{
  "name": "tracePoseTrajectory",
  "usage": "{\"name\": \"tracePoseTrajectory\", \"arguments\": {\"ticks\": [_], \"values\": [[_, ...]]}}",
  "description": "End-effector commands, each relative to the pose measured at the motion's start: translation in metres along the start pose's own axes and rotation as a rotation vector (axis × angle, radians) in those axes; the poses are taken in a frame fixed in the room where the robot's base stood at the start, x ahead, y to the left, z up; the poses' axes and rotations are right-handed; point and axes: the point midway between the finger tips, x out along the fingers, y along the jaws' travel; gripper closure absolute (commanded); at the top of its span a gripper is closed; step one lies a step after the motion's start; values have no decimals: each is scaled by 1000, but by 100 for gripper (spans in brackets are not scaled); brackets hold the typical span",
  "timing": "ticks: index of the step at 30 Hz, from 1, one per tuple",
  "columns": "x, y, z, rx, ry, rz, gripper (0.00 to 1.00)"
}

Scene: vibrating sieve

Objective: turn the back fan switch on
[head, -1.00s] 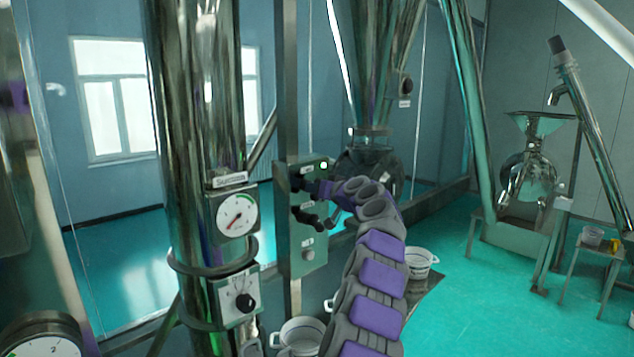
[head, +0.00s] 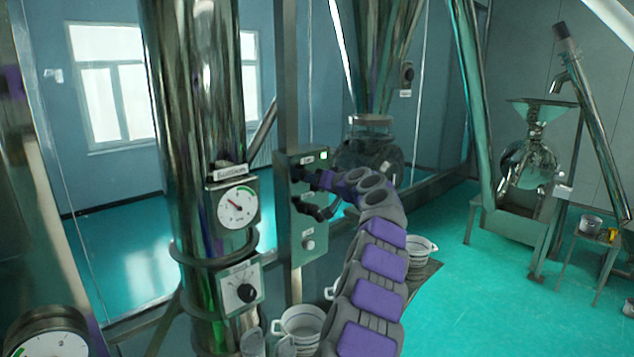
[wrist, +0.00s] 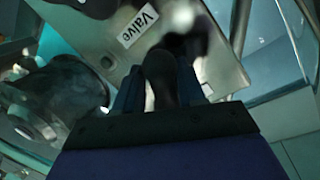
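A metal control panel (head: 312,228) stands on a post near the middle of the head view, with a lit green lamp (head: 323,155) at its top and a pale round button (head: 308,244) low down. My gripper (head: 300,188) is at the panel's upper half, its two dark jaws apart, with panel surface showing between them. The controls there are largely hidden by the jaws, and I cannot tell whether they touch. The wrist view shows a plate with a "Valve" label (wrist: 140,26) ahead of the blurred dark gripper. I cannot identify the back fan switch; the panel's small labels are unreadable.
A steel column (head: 200,120) left of the panel carries a dial gauge (head: 237,207) and a black knob (head: 246,292). A far black knob (head: 407,73) sits at the back. White buckets (head: 301,324) stand below the panel. Green floor (head: 470,290) is open at right.

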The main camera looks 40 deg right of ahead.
Motion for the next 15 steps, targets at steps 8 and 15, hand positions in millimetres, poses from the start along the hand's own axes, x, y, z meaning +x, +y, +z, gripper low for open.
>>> {"name": "tracePoseTrajectory", "arguments": {"ticks": [8,15], "values": [[-3,-3,-2,-2,4,-2,52],[-11,-6,-4,-4,9,-4,52]]}}
